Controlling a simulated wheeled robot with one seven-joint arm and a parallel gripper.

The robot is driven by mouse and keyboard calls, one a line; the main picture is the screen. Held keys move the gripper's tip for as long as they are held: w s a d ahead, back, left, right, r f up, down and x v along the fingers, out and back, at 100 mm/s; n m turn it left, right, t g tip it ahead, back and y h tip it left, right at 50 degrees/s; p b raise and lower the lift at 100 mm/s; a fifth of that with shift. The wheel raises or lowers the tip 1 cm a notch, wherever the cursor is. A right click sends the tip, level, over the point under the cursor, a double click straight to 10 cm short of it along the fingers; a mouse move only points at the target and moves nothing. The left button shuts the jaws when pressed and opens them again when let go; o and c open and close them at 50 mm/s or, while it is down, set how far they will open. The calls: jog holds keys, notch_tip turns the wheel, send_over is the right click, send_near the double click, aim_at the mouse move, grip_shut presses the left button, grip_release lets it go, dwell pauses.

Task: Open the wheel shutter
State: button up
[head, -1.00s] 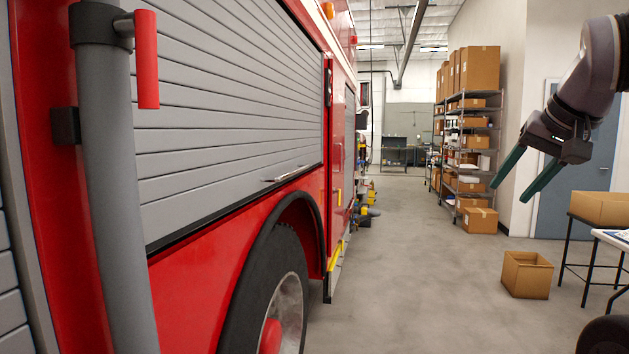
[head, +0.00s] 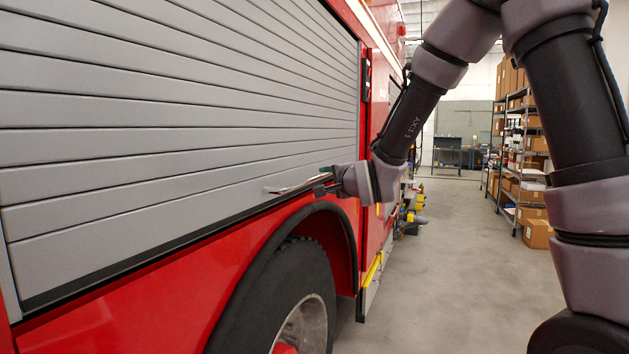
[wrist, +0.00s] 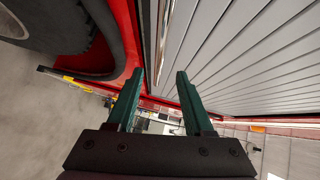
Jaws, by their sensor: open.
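The wheel shutter (head: 190,145) is a grey slatted roll-up door on the red truck's side, above the wheel. It is down, with its lower edge at the bottom of its opening. A thin metal handle bar (head: 290,185) sits low on it at the right. My gripper (head: 325,180) is at the right end of this bar, partly hidden by my wrist. In the wrist view, my open green fingers (wrist: 160,76) point along the shutter (wrist: 235,55), and the bar (wrist: 163,40) lines up with the gap between them. I cannot tell whether they touch it.
The truck's wheel (head: 285,300) and its black arch (head: 250,265) are just below the shutter. Yellow fittings (head: 408,215) stick out farther along the truck. A shelf rack with boxes (head: 515,150) stands at the back right. The grey floor (head: 460,250) between is clear.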

aim_at(317, 179)
jog(key=x, duration=0.9)
jog(key=shift+w, duration=0.4)
grip_shut()
jog(key=shift+f, duration=0.1)
dwell(0.8)
